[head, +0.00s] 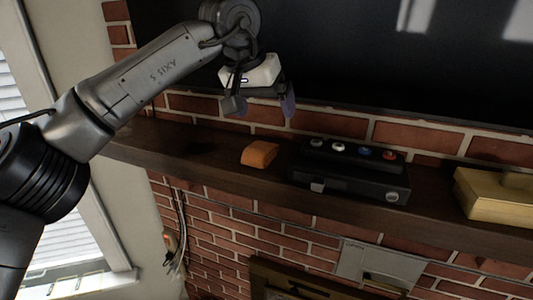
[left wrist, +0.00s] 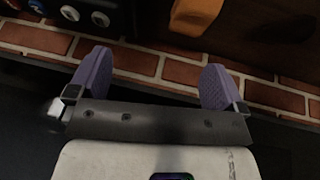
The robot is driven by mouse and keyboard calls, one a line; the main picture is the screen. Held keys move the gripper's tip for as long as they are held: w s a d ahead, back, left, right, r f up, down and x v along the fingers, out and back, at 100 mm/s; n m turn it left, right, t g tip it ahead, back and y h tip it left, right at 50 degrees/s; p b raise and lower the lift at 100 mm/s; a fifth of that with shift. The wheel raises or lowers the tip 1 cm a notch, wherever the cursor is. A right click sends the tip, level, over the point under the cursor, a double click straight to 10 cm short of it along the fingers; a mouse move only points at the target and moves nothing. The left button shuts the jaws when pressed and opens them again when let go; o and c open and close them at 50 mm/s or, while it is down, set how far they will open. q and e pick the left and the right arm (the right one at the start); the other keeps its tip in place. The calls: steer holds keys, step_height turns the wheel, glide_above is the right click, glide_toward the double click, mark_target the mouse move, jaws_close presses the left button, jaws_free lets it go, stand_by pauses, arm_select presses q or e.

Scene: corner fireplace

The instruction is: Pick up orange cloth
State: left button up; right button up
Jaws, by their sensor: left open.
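The orange cloth (head: 259,154) is a small folded block lying on the dark wooden mantel shelf (head: 225,150), left of a black box. It also shows at the top of the left wrist view (left wrist: 195,14), partly cut off by the frame edge. My left gripper (head: 259,107) is above and behind the cloth, in front of the brick wall and dark screen. Its two purple-padded fingers (left wrist: 152,88) are spread apart with nothing between them. The cloth is beyond the fingertips, apart from them. My right gripper is in neither view.
A black box (head: 350,186) with several knobs stands right of the cloth, close to it. A tan box (head: 497,196) is farther right. A large dark screen (head: 370,60) hangs behind the shelf. The shelf left of the cloth is clear.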

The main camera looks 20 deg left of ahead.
arm_select(q)
steer(key=a+r+y, duration=0.1)
steer(key=a, duration=0.1)
steer(key=p, duration=0.1)
glide_toward(261, 145)
steer(key=shift+y, duration=0.3)
steer(key=x, duration=0.4)
steer(key=shift+w+d+f, duration=0.25)
steer(key=shift+d+f, duration=0.05)
steer(key=shift+w+f+p, duration=0.2)
steer(key=shift+f+p, duration=0.35)
steer(key=shift+p, duration=0.05)
steer(key=p+x, duration=0.1)
steer(key=x, duration=0.2)
steer(key=shift+f, duration=0.1)
steer(key=shift+w+f, duration=0.1)
steer(key=shift+f, duration=0.35)
steer(key=shift+c, duration=0.2)
steer(key=c, duration=1)
